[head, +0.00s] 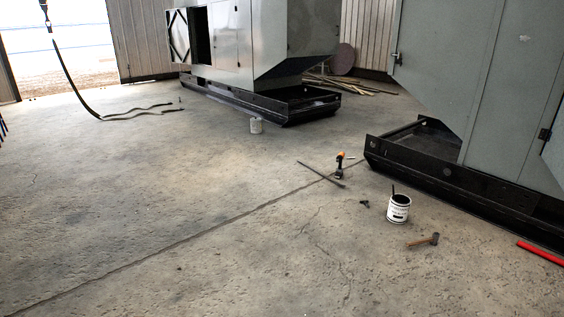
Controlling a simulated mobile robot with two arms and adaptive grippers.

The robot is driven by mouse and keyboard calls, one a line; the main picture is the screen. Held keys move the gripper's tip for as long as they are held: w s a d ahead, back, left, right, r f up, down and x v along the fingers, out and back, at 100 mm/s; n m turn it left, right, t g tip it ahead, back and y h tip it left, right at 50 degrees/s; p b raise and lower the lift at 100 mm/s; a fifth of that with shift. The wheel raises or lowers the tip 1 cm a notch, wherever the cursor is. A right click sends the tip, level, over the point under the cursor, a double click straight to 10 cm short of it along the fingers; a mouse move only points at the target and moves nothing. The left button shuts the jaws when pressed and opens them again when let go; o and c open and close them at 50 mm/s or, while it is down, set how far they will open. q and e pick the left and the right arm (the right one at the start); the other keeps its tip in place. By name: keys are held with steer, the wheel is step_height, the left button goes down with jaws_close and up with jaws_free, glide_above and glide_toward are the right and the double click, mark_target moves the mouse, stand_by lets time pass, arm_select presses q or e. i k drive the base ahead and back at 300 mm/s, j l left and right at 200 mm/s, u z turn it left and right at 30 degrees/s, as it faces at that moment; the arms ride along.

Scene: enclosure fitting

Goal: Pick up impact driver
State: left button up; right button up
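The impact driver (340,164) stands on the concrete floor right of the picture's middle, near the corner of the right enclosure's black base. It is small in view, with an orange upper part and a dark lower part. A thin dark bar (321,174) lies on the floor beside it; I cannot tell whether they touch. Neither of my grippers is in the head view.
A white paint can (398,208), a hammer (424,240) and a small dark item (364,204) sit nearer on the floor. The right enclosure's black base (450,178) borders the right. The left floor is mostly open.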

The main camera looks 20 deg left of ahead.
mark_target(340, 157)
steer(key=i+u, duration=0.15)
steer(key=i, duration=5.35)
steer(key=i+l+u, duration=0.1)
steer(key=i, duration=0.7)
steer(key=i+l, duration=0.1)
steer(key=i, duration=0.7)
steer(key=u, duration=0.05)
